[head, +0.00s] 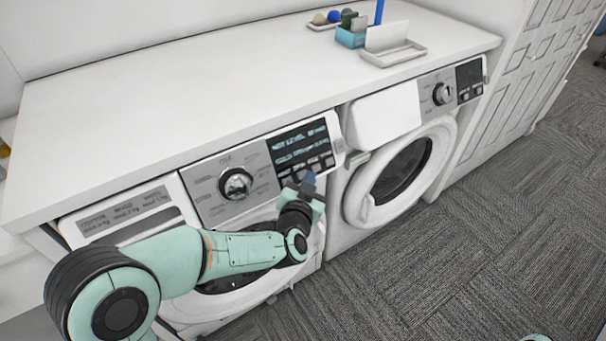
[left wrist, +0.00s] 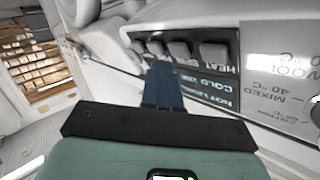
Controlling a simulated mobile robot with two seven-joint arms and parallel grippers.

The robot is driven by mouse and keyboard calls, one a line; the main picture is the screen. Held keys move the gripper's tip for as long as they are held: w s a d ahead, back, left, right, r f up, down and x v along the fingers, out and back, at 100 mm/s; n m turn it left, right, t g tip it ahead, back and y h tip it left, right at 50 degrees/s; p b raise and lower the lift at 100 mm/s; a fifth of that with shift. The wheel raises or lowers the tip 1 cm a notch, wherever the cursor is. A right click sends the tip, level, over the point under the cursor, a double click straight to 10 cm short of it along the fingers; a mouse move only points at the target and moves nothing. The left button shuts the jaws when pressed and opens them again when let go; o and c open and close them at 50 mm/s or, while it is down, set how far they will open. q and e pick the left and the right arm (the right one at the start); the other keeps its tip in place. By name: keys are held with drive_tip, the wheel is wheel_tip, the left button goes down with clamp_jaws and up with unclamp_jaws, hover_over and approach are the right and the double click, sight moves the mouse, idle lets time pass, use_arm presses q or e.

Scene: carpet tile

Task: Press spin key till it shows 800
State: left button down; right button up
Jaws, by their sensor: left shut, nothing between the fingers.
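The left washing machine's panel has a dark display (head: 300,146) with pale text lines; I cannot read a spin value on it. Below it is a row of several grey keys, also upside down in the left wrist view (left wrist: 213,53). A label there looks like HEAT; the label beside it is partly hidden, so I cannot be sure which key is spin. My left gripper (head: 309,179) is shut and empty, its blue fingers (left wrist: 161,66) pointing at the keys. The tips are close to the key row; I cannot tell if they touch.
A program knob (head: 236,184) is left of the display. The round door below is partly behind my left arm. A second washer (head: 402,170) stands to the right. The white countertop (head: 200,90) overhangs both, with a tray (head: 394,56) and a blue box (head: 350,39) at the back.

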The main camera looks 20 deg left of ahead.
idle(0.3)
use_arm(q)
drive_tip(key=shift+w+a+f, duration=0.2)
drive_tip(key=shift+w+a, duration=0.05)
drive_tip(key=shift+a, duration=0.05)
drive_tip(key=shift+w+a+f, duration=0.15)
drive_tip(key=shift+w+a, duration=0.05)
drive_tip(key=shift+a, duration=0.1)
idle(0.9)
drive_tip(key=shift+s+d+r+p, duration=0.35)
drive_tip(key=shift+s+d+p, duration=0.1)
drive_tip(key=shift+d, duration=0.15)
drive_tip(key=s+d+r+p, duration=0.2)
drive_tip(key=d+p, duration=0.1)
drive_tip(key=shift+s+d+r, duration=0.15)
drive_tip(key=shift+s+d, duration=0.1)
drive_tip(key=shift+s, duration=0.15)
